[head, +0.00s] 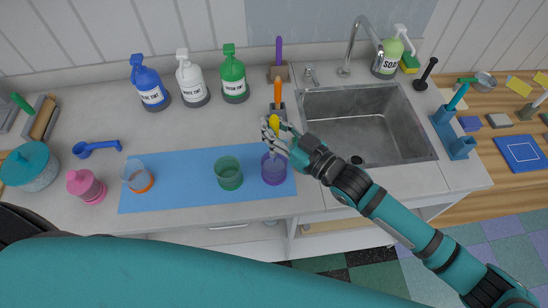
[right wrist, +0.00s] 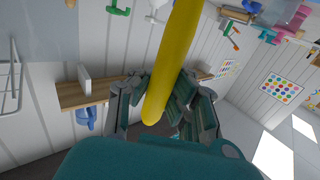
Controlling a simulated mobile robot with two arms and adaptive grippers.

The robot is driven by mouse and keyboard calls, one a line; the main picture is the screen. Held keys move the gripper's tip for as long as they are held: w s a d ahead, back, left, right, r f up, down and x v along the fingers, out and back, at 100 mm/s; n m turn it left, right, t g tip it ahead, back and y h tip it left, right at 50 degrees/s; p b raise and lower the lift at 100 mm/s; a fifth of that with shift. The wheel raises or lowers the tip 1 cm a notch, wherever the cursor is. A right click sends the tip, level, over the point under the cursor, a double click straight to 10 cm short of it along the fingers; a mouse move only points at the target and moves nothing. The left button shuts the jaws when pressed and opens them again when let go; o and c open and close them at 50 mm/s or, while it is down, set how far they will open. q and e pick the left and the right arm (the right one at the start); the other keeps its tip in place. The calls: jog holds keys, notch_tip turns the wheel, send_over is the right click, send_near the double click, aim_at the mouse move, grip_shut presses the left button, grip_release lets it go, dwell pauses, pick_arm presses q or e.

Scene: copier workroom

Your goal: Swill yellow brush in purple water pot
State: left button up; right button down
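The purple water pot (head: 273,172) stands at the right end of the blue mat. My right gripper (head: 273,139) is above it, shut on the yellow brush (head: 274,122). The brush's yellow handle also shows large between the fingers in the right wrist view (right wrist: 172,62). The brush's lower end is hidden by the fingers, so I cannot tell whether it reaches into the pot. My left gripper is not in view.
An orange-handled item (head: 278,92) in a holder stands behind my gripper. The sink (head: 365,122) lies right. Tint bottles (head: 190,80) line the back.

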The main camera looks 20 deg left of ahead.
jog(key=shift+f+b, duration=2.75)
jog(key=shift+f, duration=0.85)
jog(key=shift+r, duration=0.1)
